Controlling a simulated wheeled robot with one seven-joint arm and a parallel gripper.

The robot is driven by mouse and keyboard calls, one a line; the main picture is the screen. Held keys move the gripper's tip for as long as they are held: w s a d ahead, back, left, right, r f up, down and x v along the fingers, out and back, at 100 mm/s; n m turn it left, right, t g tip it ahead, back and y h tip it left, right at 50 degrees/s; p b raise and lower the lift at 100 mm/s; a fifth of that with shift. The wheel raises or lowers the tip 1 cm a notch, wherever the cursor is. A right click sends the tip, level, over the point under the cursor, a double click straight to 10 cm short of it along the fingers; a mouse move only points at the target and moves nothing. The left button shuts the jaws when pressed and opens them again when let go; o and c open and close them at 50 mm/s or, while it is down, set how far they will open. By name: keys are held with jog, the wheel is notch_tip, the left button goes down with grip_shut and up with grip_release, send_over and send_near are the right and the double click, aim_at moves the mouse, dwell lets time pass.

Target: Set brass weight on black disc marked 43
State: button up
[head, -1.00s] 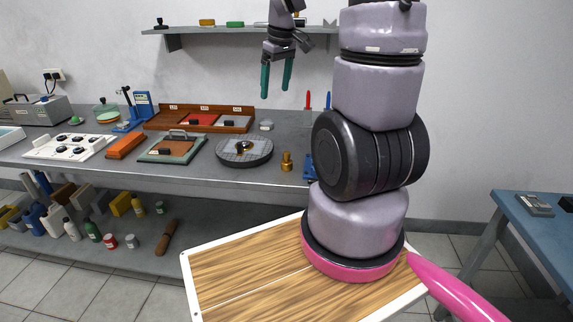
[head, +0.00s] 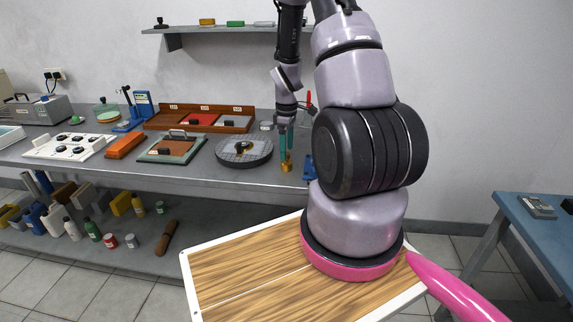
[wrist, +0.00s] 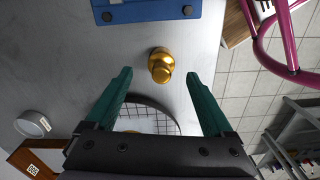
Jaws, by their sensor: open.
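The brass weight (head: 286,166) stands upright on the grey bench near its front edge, right of a round dark plate with a grid (head: 231,158). In the wrist view the brass weight (wrist: 161,66) lies between and slightly beyond my fingertips, touching neither. My gripper (head: 286,153) is open, pointing down just above the weight; its teal fingers also show in the wrist view (wrist: 158,76). A small dark piece (head: 241,147) sits on the round plate. I cannot read 43 anywhere, so I cannot tell which disc bears it. The gripper body partly hides the plate in the wrist view.
A blue block (wrist: 150,8) lies beyond the weight. A small silver cylinder (wrist: 32,124) and an orange-brown tray (head: 200,118) are behind the plate. A green-edged board (head: 170,150) with a handle stands left of it. The bench edge is close to the weight.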

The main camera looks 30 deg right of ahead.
notch_tip(320, 180, down, 5)
jog(key=shift+a, duration=0.1)
grip_shut()
dwell(0.3)
